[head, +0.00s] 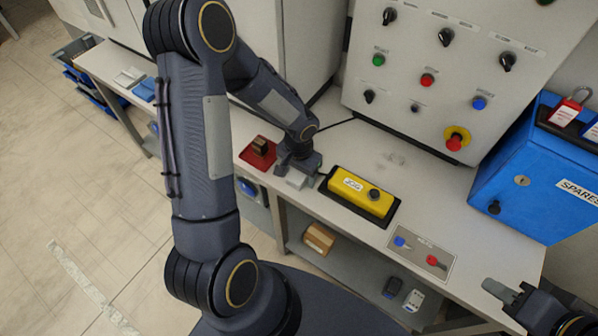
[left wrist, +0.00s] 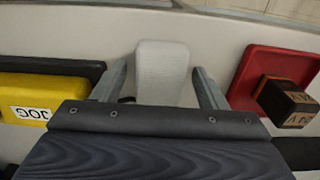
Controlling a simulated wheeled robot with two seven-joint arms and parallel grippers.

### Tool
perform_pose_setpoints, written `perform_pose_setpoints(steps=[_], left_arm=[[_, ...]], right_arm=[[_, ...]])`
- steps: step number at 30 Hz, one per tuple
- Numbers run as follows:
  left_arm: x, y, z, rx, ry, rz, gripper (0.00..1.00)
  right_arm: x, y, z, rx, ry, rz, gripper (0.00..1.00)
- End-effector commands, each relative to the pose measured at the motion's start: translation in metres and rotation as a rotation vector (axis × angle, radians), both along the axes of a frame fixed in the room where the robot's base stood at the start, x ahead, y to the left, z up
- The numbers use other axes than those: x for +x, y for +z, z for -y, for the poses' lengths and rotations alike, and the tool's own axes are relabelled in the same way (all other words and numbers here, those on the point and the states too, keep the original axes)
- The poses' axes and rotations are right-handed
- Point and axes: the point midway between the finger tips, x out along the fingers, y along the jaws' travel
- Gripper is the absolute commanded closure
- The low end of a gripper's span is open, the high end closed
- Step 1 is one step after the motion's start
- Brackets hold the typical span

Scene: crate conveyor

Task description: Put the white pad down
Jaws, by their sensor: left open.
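The white pad (left wrist: 162,68) is a pale, rounded block on the light worktop. In the left wrist view it lies between the two fingers of my left gripper (left wrist: 160,88), with a narrow gap at either side. The fingers are open and do not hold it. In the head view my left gripper (head: 298,178) points down at the bench, and part of the white pad (head: 295,180) shows under it. My right gripper (head: 507,291) is at the lower right, off the bench's front edge; whether its jaws are open is unclear.
A red tray (head: 248,159) with a small brown box (head: 260,145) is left of the pad. A yellow JOG pendant (head: 345,188) on a black mat is right.

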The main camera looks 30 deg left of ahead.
Motion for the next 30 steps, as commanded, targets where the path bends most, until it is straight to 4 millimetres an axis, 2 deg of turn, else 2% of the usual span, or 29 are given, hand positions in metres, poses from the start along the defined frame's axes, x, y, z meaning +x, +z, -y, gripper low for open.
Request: perform_pose_setpoints(steps=[12, 16, 22, 26, 30], left_arm=[[0.001, 0.086, 0.0, 0.0, 0.0, 0.007, 0.34], [0.001, 0.106, 0.0, 0.001, 0.001, 0.006, 0.34], [-0.002, 0.124, -0.001, -0.004, 0.007, 0.011, 0.34], [-0.02, 0.154, -0.002, -0.034, 0.042, 0.06, 0.34], [-0.062, 0.197, 0.0, -0.109, 0.109, 0.16, 0.34]], right_arm=[[0.0, 0.008, 0.0, 0.0, 0.0, 0.0, 0.64], [0.0, 0.009, 0.0, 0.0, 0.0, 0.0, 0.64], [0.0, 0.01, 0.0, 0.0, 0.0, 0.0, 0.64], [0.0, 0.01, 0.0, 0.0, 0.0, 0.0, 0.64], [0.0, 0.01, 0.0, 0.0, 0.0, 0.0, 0.64]])
